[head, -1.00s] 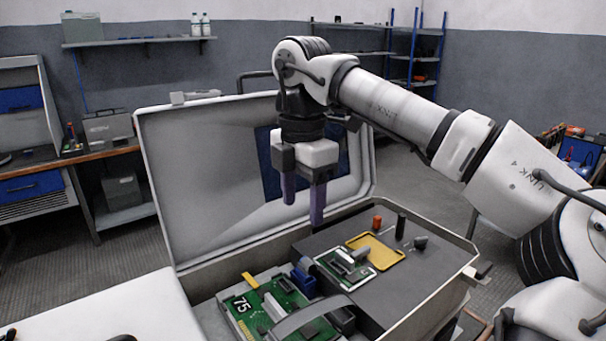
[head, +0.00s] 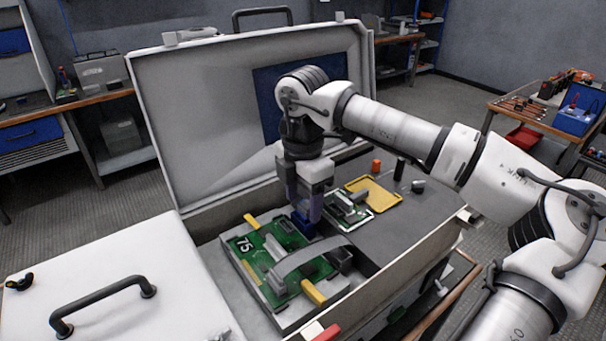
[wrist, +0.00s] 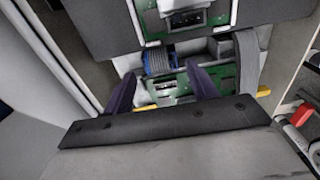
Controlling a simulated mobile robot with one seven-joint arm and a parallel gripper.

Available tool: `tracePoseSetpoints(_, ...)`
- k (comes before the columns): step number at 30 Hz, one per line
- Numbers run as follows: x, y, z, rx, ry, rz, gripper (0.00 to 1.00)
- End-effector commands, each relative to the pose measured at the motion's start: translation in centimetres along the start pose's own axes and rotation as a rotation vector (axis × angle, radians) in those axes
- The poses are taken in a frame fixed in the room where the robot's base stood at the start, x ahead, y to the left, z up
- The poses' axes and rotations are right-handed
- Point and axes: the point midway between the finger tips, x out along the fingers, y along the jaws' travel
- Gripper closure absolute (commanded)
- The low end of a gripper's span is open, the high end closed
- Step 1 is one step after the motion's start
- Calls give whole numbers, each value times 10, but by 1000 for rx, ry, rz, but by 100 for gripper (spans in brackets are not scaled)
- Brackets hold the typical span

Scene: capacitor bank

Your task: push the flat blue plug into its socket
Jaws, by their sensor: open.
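The flat blue plug (head: 301,221) sits near the back right edge of the green board marked 75 (head: 262,243). My gripper (head: 304,207) is open, pointing down, its dark purple fingers close above and around the plug. In the wrist view, the blue plug (wrist: 159,63) with its ribbed top shows between the two open fingers (wrist: 161,74), toward the far side. I cannot tell whether the fingers touch it. A pale connector (wrist: 166,87) shows on the board between the fingers; I cannot tell whether it is the plug's socket.
A wide grey ribbon cable (head: 312,256) arches over the board's right side. Yellow strips (head: 314,292) edge the board. A second small green board (head: 348,211) and a yellow frame (head: 376,192) lie on the dark panel behind. The open case lid (head: 200,120) stands behind my arm.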

Motion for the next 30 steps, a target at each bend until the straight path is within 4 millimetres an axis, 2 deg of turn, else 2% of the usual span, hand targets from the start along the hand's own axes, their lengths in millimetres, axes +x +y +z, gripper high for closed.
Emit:
tracePoseSetpoints(5, 9, 0, 0, 0, 0, 0, 42)
tracePoseSetpoints(13, 10, 0, 0, 0, -1, 0, 43)
tracePoseSetpoints(24, 10, 0, 0, 0, -1, 0, 89)
tracePoseSetpoints(26, 10, 0, 0, 0, -1, 0, 90)
tracePoseSetpoints(27, 10, 0, 0, 0, -1, 0, 74)
tracePoseSetpoints(30, 10, 0, 0, 0, -1, 0, 87)
